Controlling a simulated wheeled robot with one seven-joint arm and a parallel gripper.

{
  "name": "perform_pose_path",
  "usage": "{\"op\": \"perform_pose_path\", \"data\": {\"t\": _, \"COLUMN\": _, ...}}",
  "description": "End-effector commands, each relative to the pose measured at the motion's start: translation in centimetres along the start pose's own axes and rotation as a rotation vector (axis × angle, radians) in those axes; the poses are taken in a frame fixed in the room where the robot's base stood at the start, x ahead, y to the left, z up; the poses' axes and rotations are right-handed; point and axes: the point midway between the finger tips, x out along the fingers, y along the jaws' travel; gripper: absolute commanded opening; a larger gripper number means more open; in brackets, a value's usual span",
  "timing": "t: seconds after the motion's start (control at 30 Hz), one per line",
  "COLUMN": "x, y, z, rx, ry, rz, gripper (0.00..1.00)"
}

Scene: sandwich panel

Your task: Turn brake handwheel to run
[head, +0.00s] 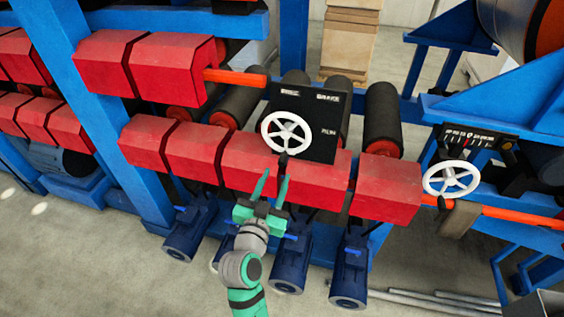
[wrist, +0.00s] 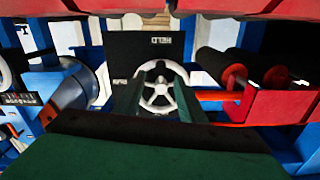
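A white spoked handwheel (head: 287,133) is mounted on a black panel (head: 318,142) with small white labels, hard to read. It also shows in the wrist view (wrist: 160,88), where the panel (wrist: 125,48) appears upside down. It appears to be the brake handwheel. My green gripper (head: 273,177) is below and in front of this wheel in the head view. Its fingers are apart with nothing between them. In the wrist view the fingers (wrist: 158,98) stand either side of the wheel in the picture; contact is not visible.
A second white handwheel (head: 451,178) stands at the right below a dark scale plate (head: 480,140). Red housings (head: 190,150) run in a row below the black panel, close to my gripper. Dark rollers (head: 383,120) and blue frame posts (head: 293,35) surround the panel.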

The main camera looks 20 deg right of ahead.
Motion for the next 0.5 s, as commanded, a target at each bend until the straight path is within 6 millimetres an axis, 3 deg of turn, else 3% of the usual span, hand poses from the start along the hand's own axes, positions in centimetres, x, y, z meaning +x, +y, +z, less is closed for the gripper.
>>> {"op": "perform_pose_path", "data": {"t": 0.3, "x": 5.5, "y": 0.0, "z": 0.0, "rx": -0.001, "ry": 0.001, "rz": 0.001, "gripper": 0.36}}
{"op": "perform_pose_path", "data": {"t": 0.5, "x": 7.2, "y": 0.0, "z": 0.0, "rx": -0.001, "ry": 0.000, "rz": 0.000, "gripper": 0.36}}
